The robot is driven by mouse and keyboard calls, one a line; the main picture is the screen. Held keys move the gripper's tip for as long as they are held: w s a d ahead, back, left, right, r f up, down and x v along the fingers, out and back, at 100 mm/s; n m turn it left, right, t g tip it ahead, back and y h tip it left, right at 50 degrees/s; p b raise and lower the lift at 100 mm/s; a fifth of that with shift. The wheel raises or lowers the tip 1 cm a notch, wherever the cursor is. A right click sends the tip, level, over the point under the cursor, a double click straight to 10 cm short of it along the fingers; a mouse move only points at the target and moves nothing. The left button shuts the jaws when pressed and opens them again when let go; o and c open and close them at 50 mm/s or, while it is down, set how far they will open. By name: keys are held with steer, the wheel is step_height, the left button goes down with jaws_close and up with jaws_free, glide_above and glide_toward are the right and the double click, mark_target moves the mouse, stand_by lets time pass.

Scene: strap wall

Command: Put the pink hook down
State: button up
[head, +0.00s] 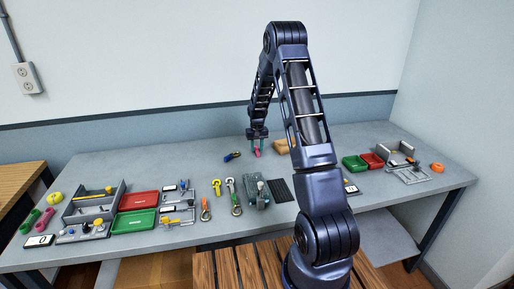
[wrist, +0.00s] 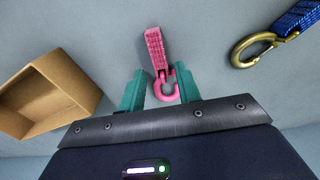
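The pink hook (head: 257,153) is at the back of the grey table, just below my gripper (head: 257,137). In the wrist view the pink hook's ring (wrist: 166,96) sits between the two teal fingers of my gripper (wrist: 163,83), close against them. Its pink strap (wrist: 154,48) extends out past the fingertips. The hook is low over the table; I cannot tell whether the strap touches the surface.
A blue-strapped hook with a brass clip (wrist: 257,45) lies to the right in the wrist view, and left of my gripper in the head view (head: 232,156). An open cardboard box (wrist: 42,97) is close on the other side. Trays and tools fill the table's front.

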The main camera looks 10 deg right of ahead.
mark_target(257, 149)
steer(key=shift+r, duration=0.1)
step_height(257, 149, up, 12)
steer(key=s+r+t, duration=0.1)
steer(key=s+r, duration=0.9)
steer(key=r, duration=0.3)
steer(key=s+r+t, duration=0.1)
steer(key=s+r, duration=0.4)
steer(key=s, duration=0.7)
steer(key=s+r+t, duration=0.1)
steer(key=s+r, duration=0.4)
steer(key=s, duration=0.7)
steer(key=s+f+t, duration=0.1)
steer(key=s, duration=1.2)
steer(key=shift+s+d+f+t, duration=0.3)
steer(key=shift+d+f, duration=0.1)
steer(key=shift+d, duration=0.05)
